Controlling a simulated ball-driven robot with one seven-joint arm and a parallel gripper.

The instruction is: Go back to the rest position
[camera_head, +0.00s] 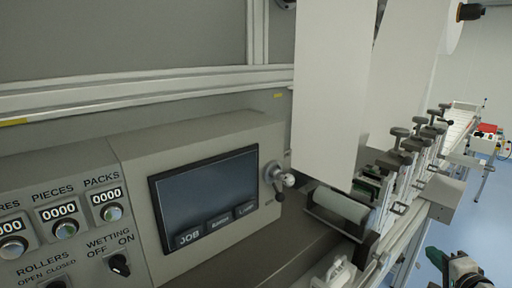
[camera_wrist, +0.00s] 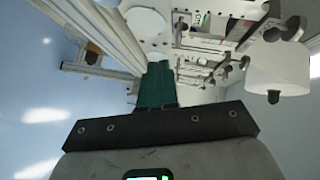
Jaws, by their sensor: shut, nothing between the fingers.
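My gripper (camera_wrist: 160,68) shows in the wrist view with its teal fingers pressed together, shut and empty. In the head view it shows at the lower right corner (camera_head: 435,255), over the blue floor, to the right of the machine's edge and apart from it. Most of my arm is outside the head view. The web converter's control panel (camera_head: 135,165) fills the lower left of the head view, with knobs, counters and a dark screen (camera_head: 208,198). No loose object is held.
White web sheets (camera_head: 332,90) hang over a roller (camera_head: 340,205) right of the panel. Several clamps with dark knobs (camera_head: 408,145) line the machine beyond it. A conveyor (camera_head: 462,118) stands farther back. Blue floor (camera_head: 490,200) is open at the right.

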